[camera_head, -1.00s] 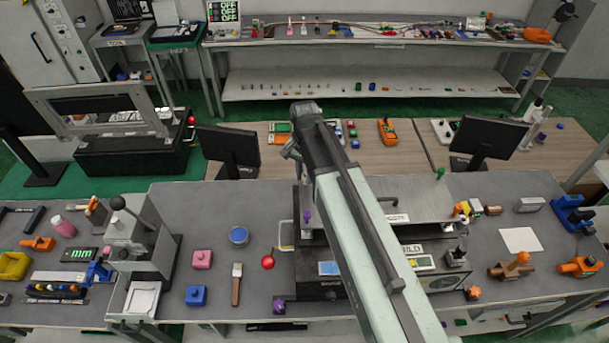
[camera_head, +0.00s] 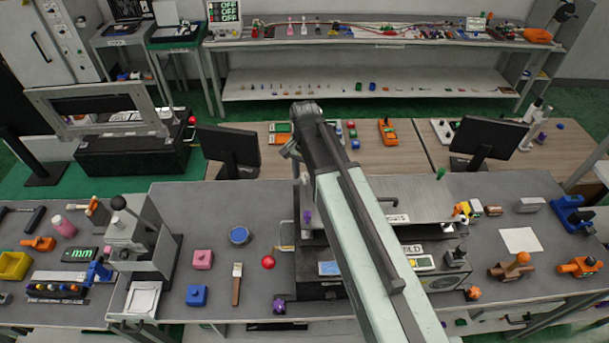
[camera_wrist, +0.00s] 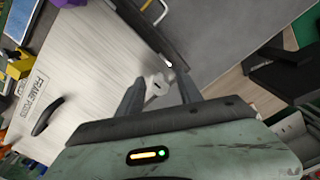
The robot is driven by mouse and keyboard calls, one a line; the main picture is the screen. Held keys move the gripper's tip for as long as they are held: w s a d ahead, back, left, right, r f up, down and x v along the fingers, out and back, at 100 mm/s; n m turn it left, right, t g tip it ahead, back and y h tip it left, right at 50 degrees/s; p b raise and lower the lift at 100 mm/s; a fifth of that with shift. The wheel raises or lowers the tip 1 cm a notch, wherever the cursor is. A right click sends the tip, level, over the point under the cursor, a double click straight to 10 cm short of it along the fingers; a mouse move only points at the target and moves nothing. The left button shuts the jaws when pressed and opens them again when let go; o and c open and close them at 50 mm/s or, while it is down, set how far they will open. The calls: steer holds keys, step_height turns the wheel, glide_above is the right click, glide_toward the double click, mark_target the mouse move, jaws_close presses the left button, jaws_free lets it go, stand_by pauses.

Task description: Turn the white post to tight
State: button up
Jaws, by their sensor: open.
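A small pale white post (camera_wrist: 157,86) shows in the wrist view. It lies between the two dark fingers of my gripper (camera_wrist: 160,92), which are open on either side of it. I cannot tell whether a finger touches it. The post's base is partly hidden and its markings are too small to read. In the head view my arm covers most of the area around my gripper, so the fingers and the post cannot be made out clearly there.
A light panel (camera_wrist: 85,68) with a dark handle (camera_wrist: 47,116) lies left of my gripper in the wrist view. In the head view, a red ball (camera_head: 268,262), a blue-topped tin (camera_head: 239,235) and a brush (camera_head: 237,285) are left of my arm. A monitor (camera_head: 228,150) stands behind.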

step_height(320, 180, up, 8)
steer(key=p, duration=0.7)
steer(key=shift+f, duration=0.15)
steer(key=shift+f, duration=0.1)
